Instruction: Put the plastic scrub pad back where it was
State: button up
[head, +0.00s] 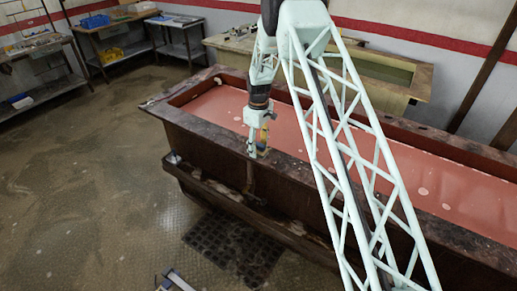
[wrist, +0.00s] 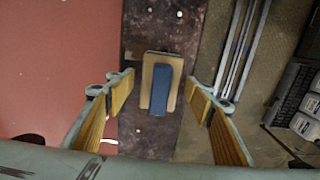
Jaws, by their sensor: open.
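The scrub pad (wrist: 160,90) appears to be the blue oblong piece on a tan, dark-edged base in the wrist view. It lies on the dark, worn rim (wrist: 150,30) of the tank. My gripper (wrist: 160,84) is open, with its yellow-padded fingers apart on the left and right of the pad. I see no contact between the fingers and the pad. In the head view my gripper (head: 258,145) points down over the tank's near rim, towards its left end. I cannot make out the pad in that view.
The long tank (head: 214,110) has a reddish surface (head: 440,190) inside its rim. A ledge (head: 225,195) runs along its near side, above a dark floor mat (head: 235,245). Benches with blue and yellow bins stand at the back left. The floor at left is clear.

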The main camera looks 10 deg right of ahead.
aim_at(259, 143)
notch_tip(259, 143, up, 10)
jog(key=shift+r+b, duration=0.25)
jog(key=shift+b, duration=0.5)
jog(key=shift+r, duration=0.6)
